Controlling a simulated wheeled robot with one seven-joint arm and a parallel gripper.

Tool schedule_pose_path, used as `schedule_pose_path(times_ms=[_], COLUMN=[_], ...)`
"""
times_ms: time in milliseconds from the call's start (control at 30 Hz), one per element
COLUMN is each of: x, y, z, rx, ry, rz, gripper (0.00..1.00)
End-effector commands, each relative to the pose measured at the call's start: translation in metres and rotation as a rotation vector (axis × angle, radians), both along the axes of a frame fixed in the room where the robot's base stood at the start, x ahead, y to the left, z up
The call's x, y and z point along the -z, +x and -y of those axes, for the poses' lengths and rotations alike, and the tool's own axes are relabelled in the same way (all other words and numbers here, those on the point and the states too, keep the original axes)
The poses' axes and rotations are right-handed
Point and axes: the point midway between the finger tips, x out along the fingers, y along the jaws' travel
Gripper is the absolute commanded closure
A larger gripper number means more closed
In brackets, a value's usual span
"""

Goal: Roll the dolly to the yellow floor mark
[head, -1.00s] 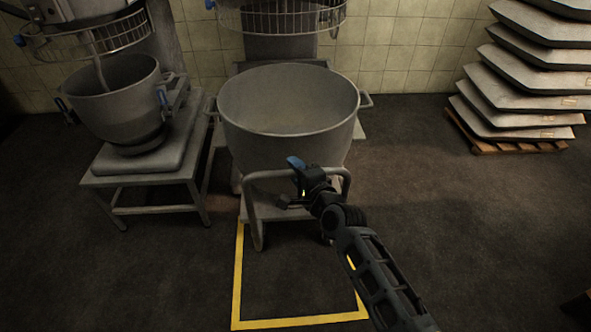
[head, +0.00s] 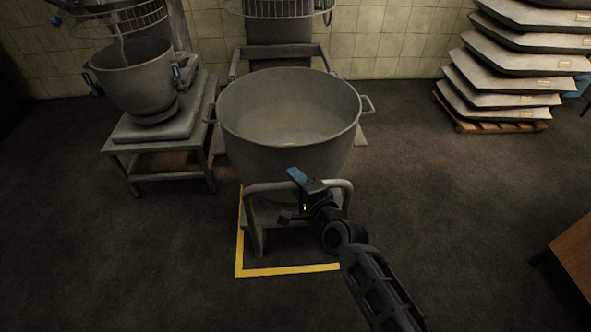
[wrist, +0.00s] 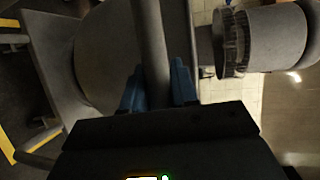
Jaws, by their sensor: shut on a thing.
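The dolly (head: 262,213) carries a large grey mixing bowl (head: 290,150) and has a tubular push handle at its front. My gripper (head: 297,180) is shut on that handle (wrist: 150,50), with its blue fingers on both sides of the bar in the wrist view. The yellow floor mark (head: 285,270) is an outline on the dark floor. The dolly stands over its rear part, and the front edge lies just in front of the dolly. Part of its right side is hidden by my arm and the dolly.
A mixer with a smaller bowl (head: 135,80) stands on a stand (head: 165,160) at left. Another mixer (head: 280,45) is behind the dolly. A brown surface (head: 572,255) is at right. The floor between is clear.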

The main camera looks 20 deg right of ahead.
Motion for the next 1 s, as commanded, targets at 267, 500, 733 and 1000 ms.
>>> schedule_pose_path(times_ms=[267,500,733,1000], x=[0.001,0.002,0.002,0.001], y=[-0.025,-0.028,-0.028,-0.028], z=[-0.007,-0.008,-0.008,-0.008], rx=[0.001,0.001,0.001,0.001], ry=[0.000,0.000,0.000,0.000], rz=[-0.004,-0.002,-0.003,-0.001], gripper=[1.00,1.00,1.00,0.52])
